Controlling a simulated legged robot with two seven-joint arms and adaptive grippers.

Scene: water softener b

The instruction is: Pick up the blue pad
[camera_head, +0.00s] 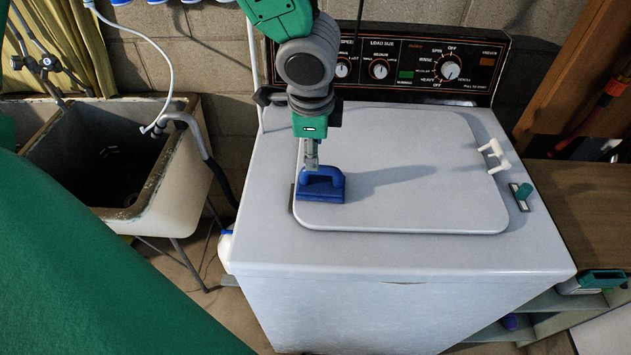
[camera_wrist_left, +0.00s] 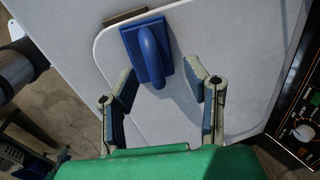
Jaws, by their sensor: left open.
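The blue pad (camera_head: 321,186) is a flat block with an arched handle. It lies on the left part of the white washer lid (camera_head: 420,200). In the left wrist view the blue pad (camera_wrist_left: 149,50) shows ahead of my fingers, with its handle facing the camera. My left gripper (camera_head: 311,160) hangs over the pad from the back. In the wrist view the left gripper (camera_wrist_left: 163,82) is open, its two fingers apart on either side of the pad's near end. My right gripper is not seen.
The washer's control panel (camera_head: 400,65) stands behind the lid. A white handle-like piece (camera_head: 494,156) and a small teal-and-white item (camera_head: 521,194) are at the lid's right. A dark sink (camera_head: 105,155) is at left. The lid's middle is clear.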

